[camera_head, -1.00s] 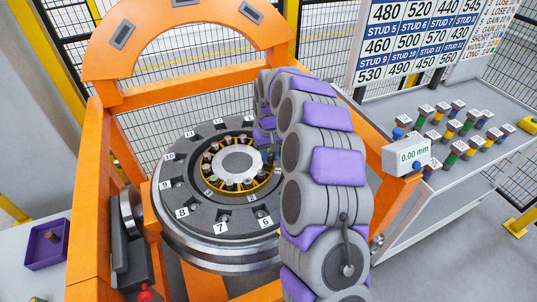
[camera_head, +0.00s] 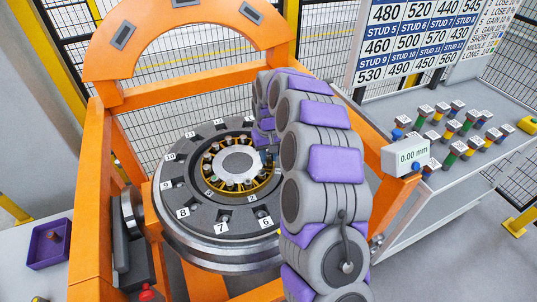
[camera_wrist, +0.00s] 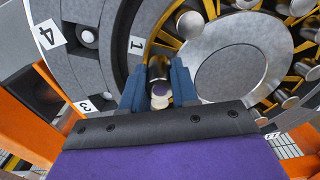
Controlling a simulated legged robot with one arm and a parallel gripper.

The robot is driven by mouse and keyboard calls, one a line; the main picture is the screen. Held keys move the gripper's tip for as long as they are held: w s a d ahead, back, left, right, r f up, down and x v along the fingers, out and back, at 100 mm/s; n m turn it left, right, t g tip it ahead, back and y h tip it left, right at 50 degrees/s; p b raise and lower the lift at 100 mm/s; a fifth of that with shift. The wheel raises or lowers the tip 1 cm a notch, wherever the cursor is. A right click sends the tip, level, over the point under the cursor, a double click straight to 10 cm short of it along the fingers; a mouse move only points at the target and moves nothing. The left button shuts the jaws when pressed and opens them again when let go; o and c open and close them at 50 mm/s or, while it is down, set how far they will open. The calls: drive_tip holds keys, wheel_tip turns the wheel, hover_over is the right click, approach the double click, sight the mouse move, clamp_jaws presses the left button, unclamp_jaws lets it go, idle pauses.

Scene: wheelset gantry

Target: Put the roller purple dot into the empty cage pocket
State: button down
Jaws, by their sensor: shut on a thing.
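My gripper (camera_wrist: 159,80) is shut on a metallic roller (camera_wrist: 159,68), with a blue finger on each side. A pale purple end of the roller (camera_wrist: 160,102) faces the wrist camera. The roller is at the edge of the yellow cage (camera_wrist: 185,57), near the label 1; I cannot tell whether it is inside a pocket. Several other rollers sit around the cage. In the head view, the yellow cage (camera_head: 262,187) rings a grey hub, and my arm hides most of my gripper and its roller.
A dark numbered ring (camera_head: 190,225) surrounds the cage, inside an orange gantry (camera_head: 90,190). A purple tray (camera_head: 37,262) with a brownish piece stands at left. A grey bench (camera_head: 440,185) with several coloured studs and a 0.00 mm display (camera_head: 407,156) stands at right.

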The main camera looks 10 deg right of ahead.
drive_tip(key=shift+f, duration=0.5)
idle(0.3)
drive_tip(key=shift+r+p, duration=0.3)
drive_tip(key=shift+p, duration=0.6)
idle(1.6)
drive_tip(key=shift+f, duration=0.4)
idle(0.4)
drive_tip(key=shift+r, duration=0.3)
idle(0.4)
drive_tip(key=shift+p, duration=0.75)
idle(0.9)
drive_tip(key=shift+f, duration=0.75)
idle(0.4)
drive_tip(key=c, duration=0.8)
unclamp_jaws()
drive_tip(key=shift+s, duration=0.1)
